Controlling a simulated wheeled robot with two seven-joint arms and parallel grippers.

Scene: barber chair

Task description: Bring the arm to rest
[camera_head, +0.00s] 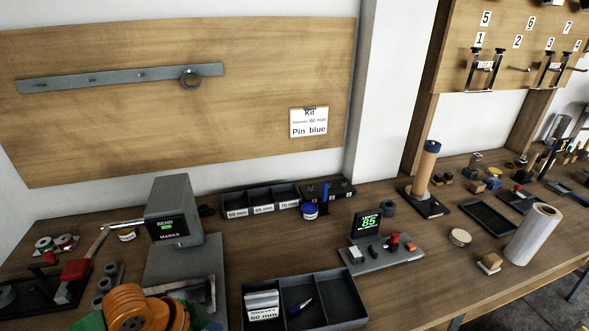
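An orange rounded part with green beside it (135,307) shows at the bottom left edge and looks like a link of my own arm. It is cut off by the frame, and no fingertips show there. Neither my left nor my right gripper is in view. The grey machine (172,212) with a small lit display stands just behind this part.
A row of labelled bins (262,202) stands along the wall. A control panel (382,254) with a display reading 85 (367,222) is at centre. A white roll (534,233) and a blue-topped wooden cylinder (425,168) stand at right. Bare tabletop lies at lower right.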

